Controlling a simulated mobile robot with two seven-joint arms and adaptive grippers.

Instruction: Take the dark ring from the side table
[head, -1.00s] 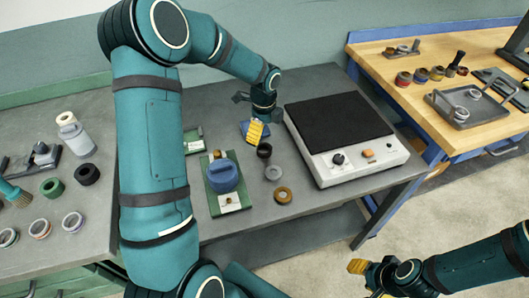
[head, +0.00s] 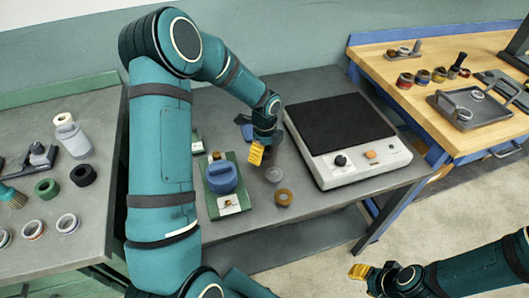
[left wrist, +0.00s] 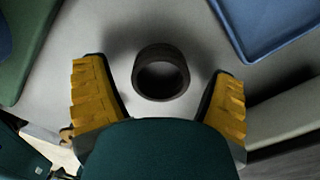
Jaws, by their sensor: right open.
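The dark ring (left wrist: 161,72) lies on the grey side table, seen from above in the left wrist view. My left gripper (left wrist: 158,88) is open, with one yellow finger on each side of the ring and a gap to both. In the head view my left gripper (head: 258,153) is low over the table and hides most or all of the ring. My right gripper (head: 374,274) is open and empty at the lower right, away from the tables.
A silver ring (head: 274,175) and a brown ring (head: 284,197) lie nearby. A blue device on a green base (head: 221,178) stands left of them, a scale-like unit (head: 345,135) right. A blue tray (left wrist: 270,25) is close to the gripper. Another black ring (head: 83,175) lies on the left table.

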